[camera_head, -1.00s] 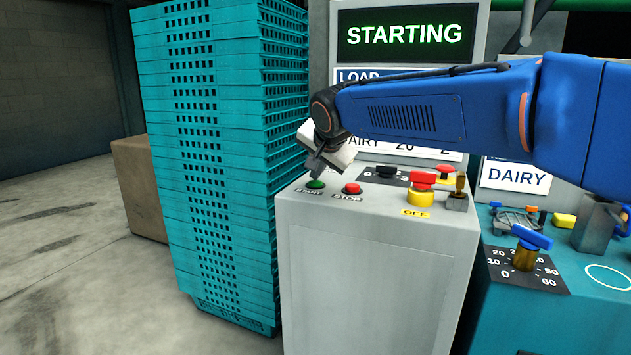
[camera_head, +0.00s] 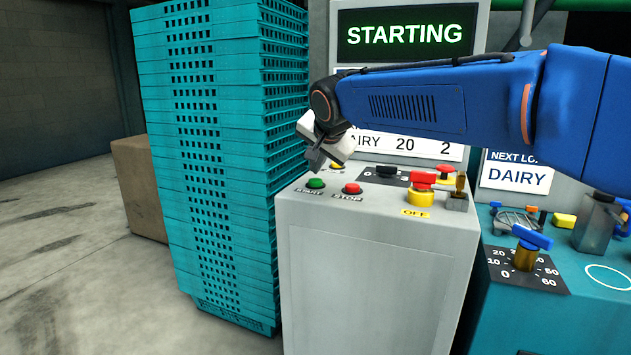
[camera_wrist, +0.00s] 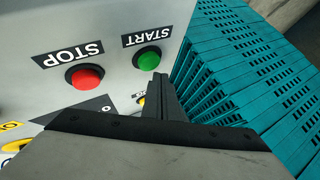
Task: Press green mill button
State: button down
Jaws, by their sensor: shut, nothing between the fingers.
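The green START button (camera_head: 316,183) sits at the left of the grey console top (camera_head: 290,203), near its front edge. It also shows in the wrist view (camera_wrist: 149,60), upside down with its START label above it. The red STOP button (camera_head: 352,188) is just right of it; it shows in the wrist view too (camera_wrist: 86,77). My gripper (camera_head: 314,165) is shut and empty, pointing down just above the green button, apart from it. In the wrist view the closed fingers (camera_wrist: 160,78) end close beside the green button.
A tall stack of teal crates (camera_head: 215,160) stands close left of the console. A red-and-yellow knob marked OFF (camera_head: 422,190) and a dial panel are to the right. A teal machine with a blue-handled dial (camera_head: 528,250) stands at the lower right.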

aim_at(317, 181)
jog(key=shift+r, duration=0.1)
jog(key=shift+r, duration=2.4)
